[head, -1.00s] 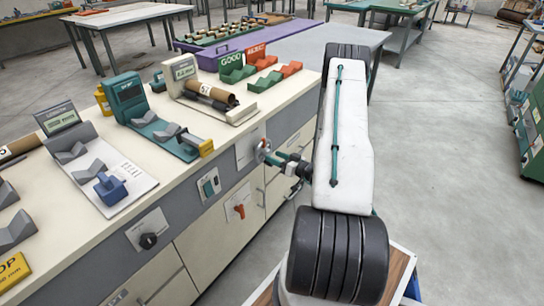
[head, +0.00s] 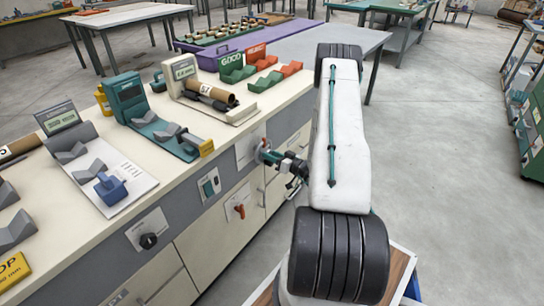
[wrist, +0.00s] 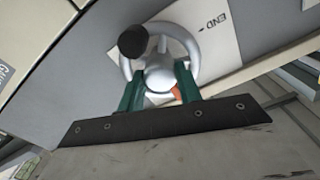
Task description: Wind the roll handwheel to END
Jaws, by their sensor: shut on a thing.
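The roll handwheel (head: 262,147) is on the grey front band of the bench. In the wrist view the silver handwheel (wrist: 160,76) fills the upper middle, with a black knob (wrist: 133,41) at its upper left. My gripper (head: 270,155) is at the wheel. In the wrist view its two green fingers (wrist: 159,86) lie on either side of the hub, shut on the wheel; the exact contact is hard to see. The END label (wrist: 222,22) with a small arrow is on the white plate, upper right of the wheel.
On the bench top above the wheel stands a winder with a display (head: 183,70) and a brown tube (head: 215,95). A green switch (head: 209,186) and a red knob (head: 239,208) are on the front, lower left of the wheel. The floor right of my arm is clear.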

